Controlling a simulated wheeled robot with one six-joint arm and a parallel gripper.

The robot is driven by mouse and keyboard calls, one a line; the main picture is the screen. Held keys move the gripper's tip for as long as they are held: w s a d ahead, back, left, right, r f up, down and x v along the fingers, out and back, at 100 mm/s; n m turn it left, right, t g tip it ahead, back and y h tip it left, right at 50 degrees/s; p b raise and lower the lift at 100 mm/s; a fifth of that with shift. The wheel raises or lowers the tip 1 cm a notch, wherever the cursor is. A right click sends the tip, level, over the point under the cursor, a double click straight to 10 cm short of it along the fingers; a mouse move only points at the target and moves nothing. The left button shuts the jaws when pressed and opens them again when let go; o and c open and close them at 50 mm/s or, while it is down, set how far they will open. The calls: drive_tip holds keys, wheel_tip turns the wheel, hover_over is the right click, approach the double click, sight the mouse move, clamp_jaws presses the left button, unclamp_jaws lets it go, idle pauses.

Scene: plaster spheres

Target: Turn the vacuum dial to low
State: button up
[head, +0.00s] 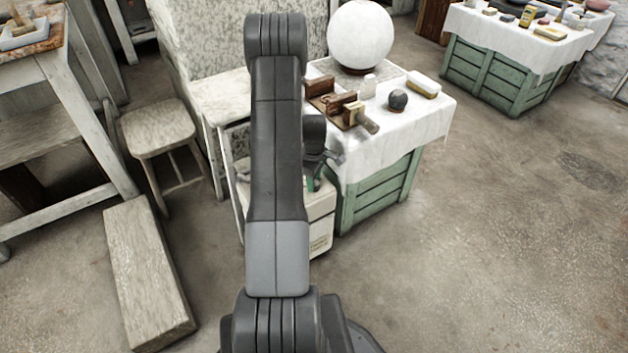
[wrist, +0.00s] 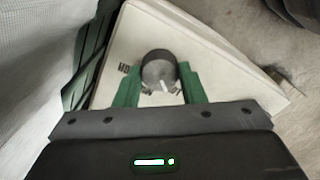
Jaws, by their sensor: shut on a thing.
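The vacuum (head: 320,222) is a cream-white box beside the cloth-covered table in the head view, partly hidden by my arm. Its pale top (wrist: 120,40) fills the middle of the wrist view. The dial (wrist: 157,66) is a round grey knob with a dark rim and a white pointer mark on its near part. My gripper (wrist: 158,78) has green fingers on the left and right sides of the dial and is shut on it. In the head view my gripper (head: 315,182) is mostly hidden behind my arm.
The cloth-covered table (head: 420,118) stands right against the vacuum, holding a white sphere (head: 360,36), a wooden clamp-like tool and small items. The floor at right is clear.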

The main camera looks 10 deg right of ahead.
drive_tip(key=shift+n, duration=1.1)
drive_tip(key=o, duration=1)
wheel_tip(320, 180, up, 14)
drive_tip(key=p, duration=0.3)
drive_tip(key=shift+f, duration=0.1)
wheel_tip(320, 180, down, 14)
drive_tip(key=b, duration=0.3)
